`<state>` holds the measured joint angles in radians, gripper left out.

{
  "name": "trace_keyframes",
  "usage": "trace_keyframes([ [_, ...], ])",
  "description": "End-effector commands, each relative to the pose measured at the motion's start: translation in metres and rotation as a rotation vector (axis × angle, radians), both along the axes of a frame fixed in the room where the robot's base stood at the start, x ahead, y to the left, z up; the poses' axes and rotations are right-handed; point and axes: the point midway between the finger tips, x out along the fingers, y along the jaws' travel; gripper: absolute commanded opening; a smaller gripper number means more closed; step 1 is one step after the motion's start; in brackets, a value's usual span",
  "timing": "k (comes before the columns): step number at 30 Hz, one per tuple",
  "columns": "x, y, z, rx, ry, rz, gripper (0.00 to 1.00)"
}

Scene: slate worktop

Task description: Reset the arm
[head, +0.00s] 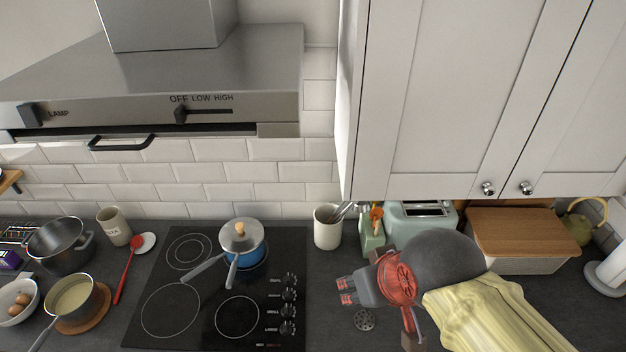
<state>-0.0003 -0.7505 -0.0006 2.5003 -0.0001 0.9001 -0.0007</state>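My arm reaches in from the lower right, over the worktop. My gripper (345,291) points left, just right of the black cooktop (205,325). Its two fingers show side by side with a small gap between them, and nothing shows between them. It appears to be above the worktop, clear of the pots.
A blue lidded pan (250,256) stands on the cooktop. A cream utensil crock (327,230), a green toaster (404,217) and a wood-lidded bread box (525,232) stand along the back. White cabinets (430,90) and a steel hood (220,80) hang above.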

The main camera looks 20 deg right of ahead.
Motion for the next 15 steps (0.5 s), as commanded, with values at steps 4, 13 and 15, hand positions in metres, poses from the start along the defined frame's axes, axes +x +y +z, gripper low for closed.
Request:
trace_keyframes([
  [4,0.000,0.000,-0.030,0.000,0.001,-0.001,0.36],
  [13,0.000,0.000,-0.108,0.000,0.001,-0.001,0.36],
  [15,0.000,0.000,-0.127,0.000,0.001,-0.001,0.36],
])
